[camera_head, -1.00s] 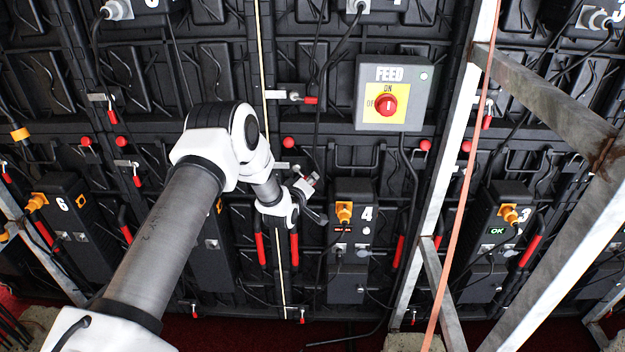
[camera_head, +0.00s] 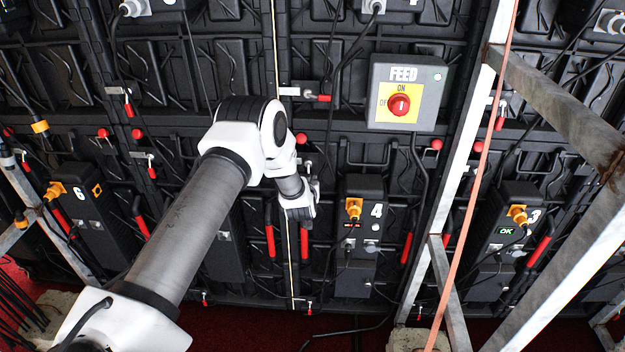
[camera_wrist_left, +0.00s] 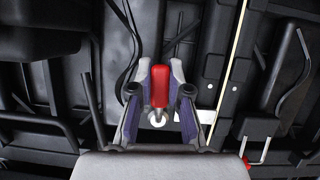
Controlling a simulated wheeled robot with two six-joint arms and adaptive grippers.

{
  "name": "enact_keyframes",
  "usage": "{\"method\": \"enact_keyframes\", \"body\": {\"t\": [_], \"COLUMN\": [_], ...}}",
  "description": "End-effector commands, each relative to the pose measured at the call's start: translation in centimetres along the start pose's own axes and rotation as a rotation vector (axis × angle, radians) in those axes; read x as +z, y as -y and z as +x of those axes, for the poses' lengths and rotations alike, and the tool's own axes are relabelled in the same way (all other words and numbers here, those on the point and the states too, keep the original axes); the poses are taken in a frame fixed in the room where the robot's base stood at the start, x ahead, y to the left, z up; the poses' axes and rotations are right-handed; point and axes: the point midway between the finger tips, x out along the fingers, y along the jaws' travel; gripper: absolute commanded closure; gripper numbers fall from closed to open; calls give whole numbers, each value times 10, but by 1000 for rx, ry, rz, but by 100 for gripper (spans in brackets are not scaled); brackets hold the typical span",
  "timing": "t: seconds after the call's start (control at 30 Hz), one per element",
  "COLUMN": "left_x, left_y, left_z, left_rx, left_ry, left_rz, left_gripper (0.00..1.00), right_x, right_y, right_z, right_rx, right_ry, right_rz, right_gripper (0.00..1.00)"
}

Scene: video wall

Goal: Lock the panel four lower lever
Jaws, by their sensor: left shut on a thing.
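My left gripper (camera_head: 311,190) is against the black wall, just left of the box marked 4 (camera_head: 362,225). In the left wrist view its two fingers (camera_wrist_left: 160,72) are shut on a lever with a red handle (camera_wrist_left: 160,88), one finger on each side. The lever's pale round pivot end (camera_wrist_left: 157,119) shows below the handle. In the head view the gripper and wrist mostly hide this lever. Box 4 has an orange plug and a small red-lit display. My right gripper is not in view.
A grey FEED box (camera_head: 408,93) with a red knob sits above box 4. Grey metal frame posts (camera_head: 462,165) and an orange cable (camera_head: 480,150) stand to the right. Another red-tipped lever (camera_wrist_left: 258,158) shows at lower right in the wrist view. Black cables hang nearby.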

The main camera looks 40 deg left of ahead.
Motion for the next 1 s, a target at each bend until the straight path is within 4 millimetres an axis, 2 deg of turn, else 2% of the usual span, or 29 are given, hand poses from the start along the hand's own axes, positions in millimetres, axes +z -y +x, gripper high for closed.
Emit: {"method": "enact_keyframes", "body": {"t": [0.3, 0.7, 0.73, 0.77, 0.8, 1.0], "left_x": [-1, -1, -1, -1, -1, -1], "left_y": [4, 4, 4, 4, 4, 4], "left_z": [0, 0, 0, 0, 0, 0], "left_rx": [-31, -33, -33, -33, -33, -33], "left_ry": [-2, -2, -2, -2, -2, -2], "left_rz": [75, 80, 80, 80, 80, 79], "left_gripper": [100, 100, 73, 62, 57, 57], "right_x": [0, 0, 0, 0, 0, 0], "right_y": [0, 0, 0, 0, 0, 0], "right_z": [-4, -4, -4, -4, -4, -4], "right_rx": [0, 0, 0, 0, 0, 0], "right_ry": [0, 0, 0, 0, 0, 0], "right_rz": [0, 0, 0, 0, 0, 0], "right_gripper": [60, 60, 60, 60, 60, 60]}}
